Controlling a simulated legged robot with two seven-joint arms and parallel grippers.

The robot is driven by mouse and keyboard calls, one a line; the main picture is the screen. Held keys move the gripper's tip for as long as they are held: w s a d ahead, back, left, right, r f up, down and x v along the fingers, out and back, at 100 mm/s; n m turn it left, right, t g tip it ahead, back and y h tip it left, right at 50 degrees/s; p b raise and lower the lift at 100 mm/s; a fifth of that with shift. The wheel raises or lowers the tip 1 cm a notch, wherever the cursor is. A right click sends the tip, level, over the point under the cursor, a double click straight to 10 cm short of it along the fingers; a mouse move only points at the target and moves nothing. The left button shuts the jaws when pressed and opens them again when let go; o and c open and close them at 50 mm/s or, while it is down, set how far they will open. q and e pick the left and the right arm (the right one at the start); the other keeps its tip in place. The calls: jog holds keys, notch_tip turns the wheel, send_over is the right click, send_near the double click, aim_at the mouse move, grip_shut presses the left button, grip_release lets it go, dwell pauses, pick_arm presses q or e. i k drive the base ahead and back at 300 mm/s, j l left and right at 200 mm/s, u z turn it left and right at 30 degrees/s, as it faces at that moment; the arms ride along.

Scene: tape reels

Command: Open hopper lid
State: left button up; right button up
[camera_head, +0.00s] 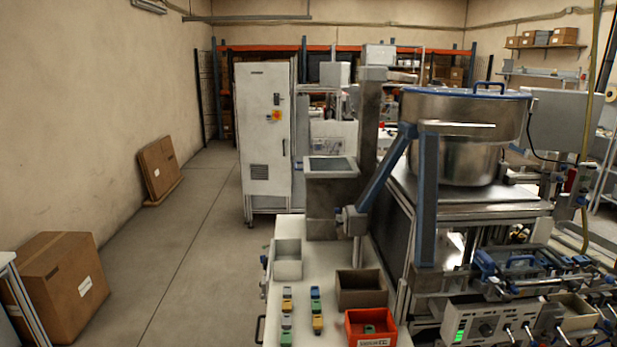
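A large round steel hopper (458,150) stands on a metal machine frame at the right. Its lid (440,91) shows as a thin blue-edged disc lying flat across the top, so it looks closed. A blue bar handle (488,84) stands up from the lid toward its right side. The top of the lid is seen almost edge-on, so little of its surface shows. Neither of my grippers is in the picture.
A blue angled bracket (384,172) stands in front of the hopper's left side. A white table (311,255) carries bins and small colored blocks. A red bin (369,334) is at its front. A white cabinet (264,135) stands behind. The floor at left is mostly clear.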

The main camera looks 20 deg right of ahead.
aim_at(307, 174)
jog(key=i+j+z, duration=0.15)
jog(key=j+z, duration=0.15)
jog(key=j, duration=0.2)
jog(key=i+j+z, duration=0.15)
jog(key=j+z, duration=0.15)
jog(key=j, duration=0.25)
jog(key=j+z, duration=0.3)
jog(key=j, duration=0.25)
jog(key=i+j, duration=0.2)
jog(key=j, duration=0.15)
jog(key=i+j, duration=0.15)
jog(key=j, duration=0.2)
jog(key=i+j+z, duration=0.1)
jog(key=j, duration=0.25)
jog(key=i+j, duration=0.25)
jog(key=j, duration=0.15)
